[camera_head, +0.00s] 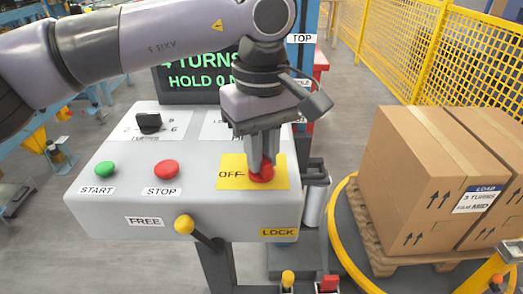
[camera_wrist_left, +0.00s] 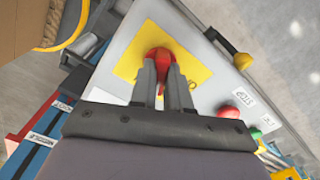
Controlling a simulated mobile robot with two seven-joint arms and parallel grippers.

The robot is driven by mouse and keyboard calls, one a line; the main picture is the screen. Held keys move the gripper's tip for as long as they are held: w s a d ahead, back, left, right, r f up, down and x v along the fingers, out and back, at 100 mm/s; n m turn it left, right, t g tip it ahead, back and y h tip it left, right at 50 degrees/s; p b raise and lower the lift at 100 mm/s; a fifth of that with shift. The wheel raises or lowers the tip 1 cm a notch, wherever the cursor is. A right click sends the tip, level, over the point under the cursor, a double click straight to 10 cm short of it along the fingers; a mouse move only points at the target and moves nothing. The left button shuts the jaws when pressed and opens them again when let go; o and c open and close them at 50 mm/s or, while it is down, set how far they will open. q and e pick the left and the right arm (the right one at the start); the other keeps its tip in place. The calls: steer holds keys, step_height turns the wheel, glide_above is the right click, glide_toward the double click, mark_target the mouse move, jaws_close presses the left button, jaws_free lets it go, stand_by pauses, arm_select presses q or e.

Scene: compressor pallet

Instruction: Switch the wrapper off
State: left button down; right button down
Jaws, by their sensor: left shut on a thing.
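The wrapper's control box (camera_head: 130,205) stands in the middle of the head view, with a yellow plate (camera_head: 232,179) marked OFF at its right. A red switch handle (camera_head: 262,174) sits on that plate. My left gripper (camera_head: 262,165) points down over the plate and is shut on the red switch. In the left wrist view the red switch (camera_wrist_left: 160,57) shows between and beyond the two fingertips (camera_wrist_left: 162,75). The fingers hide part of the switch and some of the plate lettering. My right gripper is not in view.
The box also carries a green START button (camera_head: 105,168), a red STOP button (camera_head: 166,169), a black knob (camera_head: 149,122) and a yellow-tipped lever (camera_head: 184,224) between FREE and LOCK. Cartons (camera_head: 425,170) on a pallet stand right. A yellow fence (camera_head: 430,45) is behind.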

arm_select(q)
steer(key=n, duration=0.6)
steer(key=shift+n+b, duration=0.3)
steer(key=shift+b, duration=0.05)
steer(key=n, duration=0.5)
steer(key=shift+n+b, duration=0.4)
steer(key=c, duration=1.1)
jaws_free()
steer(key=shift+r, duration=0.1)
step_height(320, 180, up, 6)
steer(key=shift+r, duration=0.55)
